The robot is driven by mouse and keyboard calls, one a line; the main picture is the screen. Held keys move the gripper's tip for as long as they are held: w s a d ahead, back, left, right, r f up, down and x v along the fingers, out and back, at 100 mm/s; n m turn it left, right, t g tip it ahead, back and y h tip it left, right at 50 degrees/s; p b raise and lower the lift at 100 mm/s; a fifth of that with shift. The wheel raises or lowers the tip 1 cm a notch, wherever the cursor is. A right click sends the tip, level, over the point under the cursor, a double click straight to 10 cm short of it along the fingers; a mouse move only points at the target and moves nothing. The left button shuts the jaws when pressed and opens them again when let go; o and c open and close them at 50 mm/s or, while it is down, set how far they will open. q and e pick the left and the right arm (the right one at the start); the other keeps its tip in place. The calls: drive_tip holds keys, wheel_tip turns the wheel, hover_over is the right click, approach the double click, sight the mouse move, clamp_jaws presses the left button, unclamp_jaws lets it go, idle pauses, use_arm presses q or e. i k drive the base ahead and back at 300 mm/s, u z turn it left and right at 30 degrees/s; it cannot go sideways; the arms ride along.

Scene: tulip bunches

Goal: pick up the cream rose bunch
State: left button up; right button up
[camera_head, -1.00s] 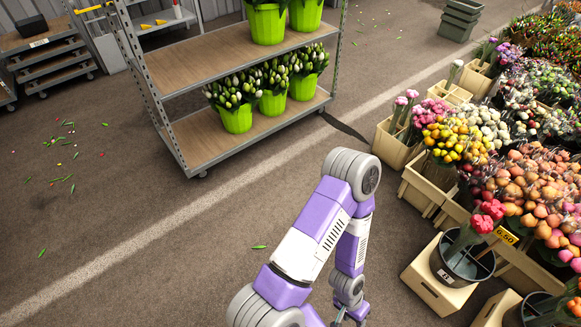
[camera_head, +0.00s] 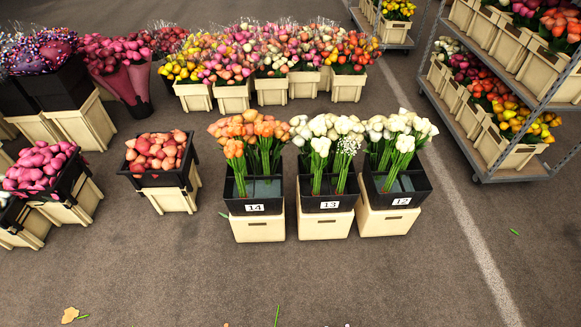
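Two pale bunch groups stand upright in black bins on cream crates in the middle of the view. White blooms (camera_head: 322,128) fill the bin numbered 13 (camera_head: 328,203), with one bunch at the front and a sprig of tiny white flowers beside it. Cream-white blooms (camera_head: 402,128) fill the bin numbered 12 (camera_head: 400,201), just to the right, with one bunch leaning at the front. I cannot tell for certain which are the cream roses. Neither of my grippers is in view.
Orange blooms (camera_head: 246,131) stand in bin 14, left of bin 13. A bin of coral blooms (camera_head: 157,150) stands further left. A wheeled rack (camera_head: 520,170) is at right, with crowded flower crates behind.

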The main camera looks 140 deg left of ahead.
sight(322, 146)
drive_tip(key=u, duration=4.8)
drive_tip(key=i, duration=1.65)
drive_tip(key=z, duration=0.55)
